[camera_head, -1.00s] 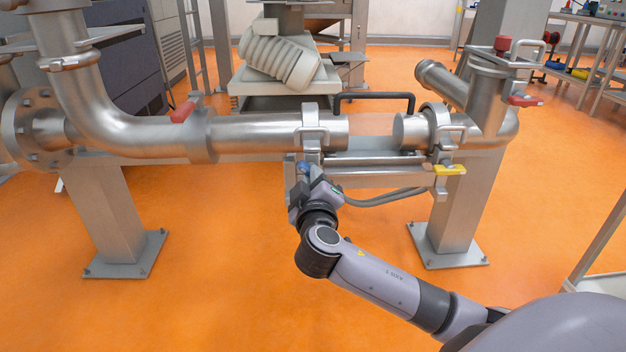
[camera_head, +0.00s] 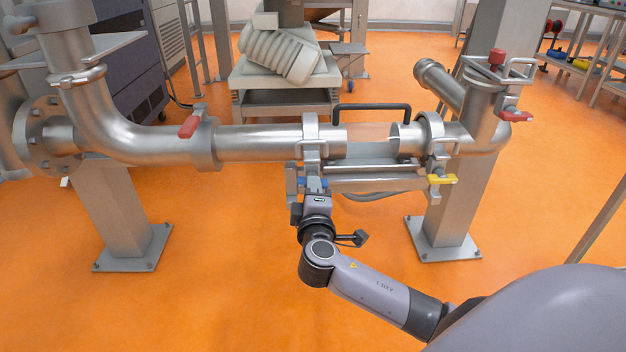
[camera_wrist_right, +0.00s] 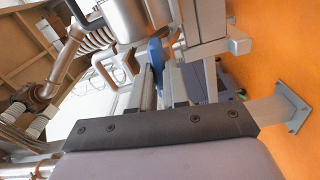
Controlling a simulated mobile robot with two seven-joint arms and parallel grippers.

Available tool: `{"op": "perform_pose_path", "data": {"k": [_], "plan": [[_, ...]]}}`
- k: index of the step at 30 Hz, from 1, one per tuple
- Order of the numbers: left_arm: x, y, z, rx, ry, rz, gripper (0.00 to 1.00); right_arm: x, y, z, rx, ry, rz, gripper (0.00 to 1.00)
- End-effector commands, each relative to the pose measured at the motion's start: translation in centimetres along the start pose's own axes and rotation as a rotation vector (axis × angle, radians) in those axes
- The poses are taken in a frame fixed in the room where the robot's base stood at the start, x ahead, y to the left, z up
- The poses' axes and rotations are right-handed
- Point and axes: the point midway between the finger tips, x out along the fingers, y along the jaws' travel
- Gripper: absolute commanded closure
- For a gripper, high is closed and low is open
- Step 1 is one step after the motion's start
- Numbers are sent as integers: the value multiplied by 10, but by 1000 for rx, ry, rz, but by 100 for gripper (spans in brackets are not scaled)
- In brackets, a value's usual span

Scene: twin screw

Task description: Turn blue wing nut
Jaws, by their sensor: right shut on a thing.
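The blue wing nut (camera_head: 302,182) is under the left pipe clamp, mostly covered by my right gripper in the head view. In the right wrist view its blue wing (camera_wrist_right: 155,54) stands between the fingertips. My right gripper (camera_head: 315,186) reaches up to it from below and is shut on it; it also shows in the right wrist view (camera_wrist_right: 161,80). My left gripper is in neither view.
The left clamp (camera_head: 311,132) surrounds the steel pipe (camera_head: 258,143). A black handle (camera_head: 372,107) rises behind the pipe gap. A yellow wing nut (camera_head: 441,179) sits under the right clamp. Red handles (camera_head: 189,127) mark valves. The orange floor (camera_head: 200,300) in front is clear.

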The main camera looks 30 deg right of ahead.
Motion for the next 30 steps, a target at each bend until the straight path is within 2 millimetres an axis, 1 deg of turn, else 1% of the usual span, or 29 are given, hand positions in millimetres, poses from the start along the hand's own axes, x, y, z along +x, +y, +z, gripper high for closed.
{"op": "perform_pose_path", "data": {"k": [1,4,10,26,27,28,29,30], "plan": [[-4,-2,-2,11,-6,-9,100,-1,2,0,-28,-2,-3,100],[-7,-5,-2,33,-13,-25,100,0,1,0,-77,-1,-3,100],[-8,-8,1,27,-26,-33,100,0,0,0,-140,-1,-2,100],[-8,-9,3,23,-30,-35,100,0,-2,0,-164,-1,-2,100],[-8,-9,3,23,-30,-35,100,0,-2,0,-164,-1,-2,72],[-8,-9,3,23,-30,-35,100,0,-1,0,-164,-1,-2,62],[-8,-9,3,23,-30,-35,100,0,-1,0,-163,-1,-1,60],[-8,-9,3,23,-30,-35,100,0,-1,0,-163,-1,-1,60]]}}
